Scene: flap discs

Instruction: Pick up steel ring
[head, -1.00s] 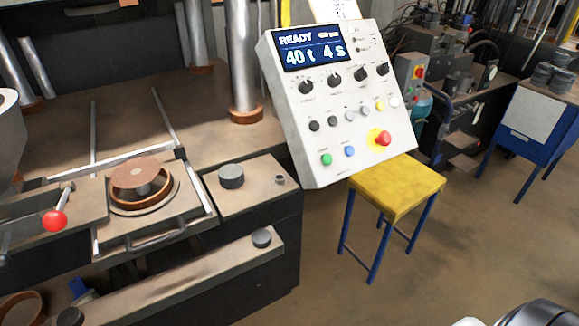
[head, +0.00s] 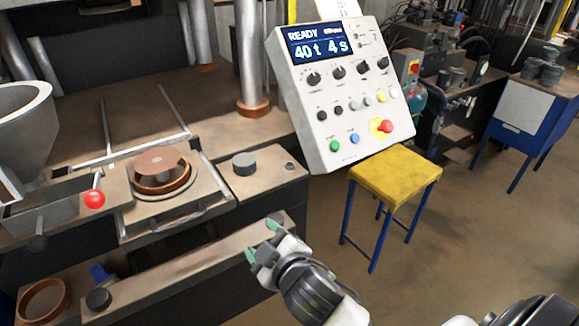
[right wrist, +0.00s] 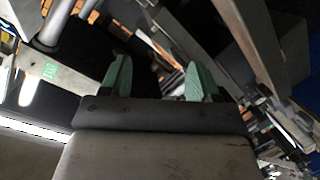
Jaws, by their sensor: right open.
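A small grey steel ring (head: 289,166) lies on the dark-edged bench block, right of a dark grey round puck (head: 244,164) in the head view. My right gripper (head: 262,240) is in front of and below it, at the front rail, apart from the ring. Its two green fingertips are spread. The right wrist view also shows the right gripper (right wrist: 158,78) with nothing between its fingers. I cannot make out the ring in that view. My left gripper is not in view.
A control panel (head: 345,120) rises behind and right of the block. A yellow stool (head: 395,180) stands right. A press die with a brown disc (head: 161,163), a red-knobbed lever (head: 94,199) and a hopper (head: 20,115) are left. A rail (head: 180,270) runs along the front.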

